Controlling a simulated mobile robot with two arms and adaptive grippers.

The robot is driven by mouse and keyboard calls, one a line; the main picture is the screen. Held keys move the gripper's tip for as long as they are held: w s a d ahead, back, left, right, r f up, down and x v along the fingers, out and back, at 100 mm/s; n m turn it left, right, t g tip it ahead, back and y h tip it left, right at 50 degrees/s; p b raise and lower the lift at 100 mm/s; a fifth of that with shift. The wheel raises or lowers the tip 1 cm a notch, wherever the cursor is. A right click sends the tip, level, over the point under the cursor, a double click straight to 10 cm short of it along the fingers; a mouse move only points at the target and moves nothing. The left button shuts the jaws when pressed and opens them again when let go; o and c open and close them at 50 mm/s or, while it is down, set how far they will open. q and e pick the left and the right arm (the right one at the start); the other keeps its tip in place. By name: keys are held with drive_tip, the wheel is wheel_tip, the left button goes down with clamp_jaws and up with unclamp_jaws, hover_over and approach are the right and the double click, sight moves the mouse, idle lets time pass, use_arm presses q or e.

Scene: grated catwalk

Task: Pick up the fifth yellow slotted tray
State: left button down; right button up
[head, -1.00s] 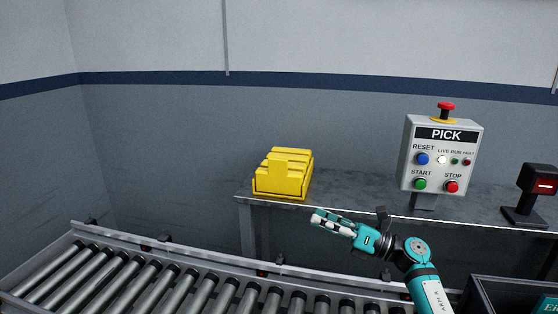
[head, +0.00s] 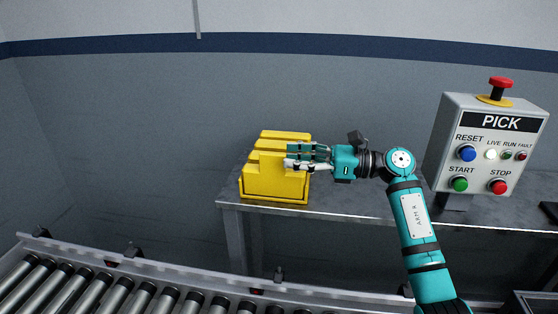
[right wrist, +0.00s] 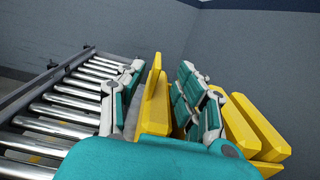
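Several yellow slotted trays (head: 262,178) stand close together, one behind another, at the left end of the grey table. My right gripper (head: 292,157) reaches in from the right at the front tray's upper right side. In the right wrist view, its two jointed fingers stand apart on either side of one upright yellow tray (right wrist: 155,112). A narrow gap shows between the left finger and this tray; contact at the right finger is unclear. More yellow trays (right wrist: 250,125) lie beyond the right finger. My left gripper is not in view.
The table (head: 355,205) is bare between the trays and the PICK control box (head: 485,150), which has a red top button. A roller conveyor (head: 120,290) runs along the front, below the table. A grey wall stands behind.

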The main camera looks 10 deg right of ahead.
sight(272, 157)
drive_tip(key=p+x, duration=0.1)
drive_tip(key=x, duration=0.3)
drive_tip(key=shift+a+p, duration=0.4)
drive_tip(key=shift+w+a, duration=0.1)
drive_tip(key=shift+a, duration=0.2)
drive_tip(key=shift+c, duration=0.3)
clamp_jaws()
